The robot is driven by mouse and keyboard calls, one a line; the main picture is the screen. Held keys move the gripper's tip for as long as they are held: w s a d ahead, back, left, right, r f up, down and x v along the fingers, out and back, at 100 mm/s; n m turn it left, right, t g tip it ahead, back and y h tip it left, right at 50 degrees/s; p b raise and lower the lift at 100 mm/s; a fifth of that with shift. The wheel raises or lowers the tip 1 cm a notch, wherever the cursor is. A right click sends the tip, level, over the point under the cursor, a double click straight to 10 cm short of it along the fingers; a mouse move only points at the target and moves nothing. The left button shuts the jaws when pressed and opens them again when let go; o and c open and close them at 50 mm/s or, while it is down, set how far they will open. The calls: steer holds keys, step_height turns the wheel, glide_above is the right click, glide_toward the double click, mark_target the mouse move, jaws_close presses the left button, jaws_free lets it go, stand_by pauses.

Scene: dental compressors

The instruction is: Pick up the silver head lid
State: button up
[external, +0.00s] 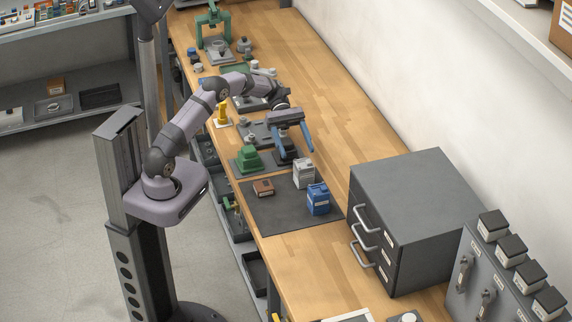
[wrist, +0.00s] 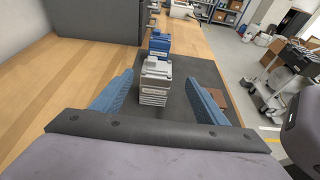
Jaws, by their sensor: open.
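A silver-grey block (external: 303,177) with a paler silver head lid (external: 303,164) on top stands upright on a dark mat. In the wrist view the lid (wrist: 156,66) shows above the ribbed silver body (wrist: 153,92), between my fingers in the picture. My gripper (external: 295,149) is open with blue fingers spread and nothing held. It hangs above the bench, up and to the left of the silver block in the external view, apart from it. Both fingers show in the wrist view (wrist: 160,80).
A blue block (external: 318,201) and a small brown block (external: 263,188) share the dark mat (external: 280,222). A green stepped piece (external: 248,160) and a dark block stand near my gripper. A grey drawer cabinet (external: 410,220) stands to the right. Bare bench lies between.

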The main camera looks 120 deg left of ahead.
mark_target(304, 162)
steer(key=shift+w+r+p+x, duration=0.15)
steer(key=shift+p+x, duration=0.3)
steer(key=shift+x, duration=0.65)
steer(key=shift+w+r+p+x, duration=0.1)
steer(key=shift+p+x, duration=0.3)
steer(key=shift+x, duration=0.65)
steer(key=shift+w+d+f, duration=0.15)
steer(key=shift+w+f, duration=0.1)
steer(key=shift+w, duration=0.05)
steer(key=c, duration=1.2)
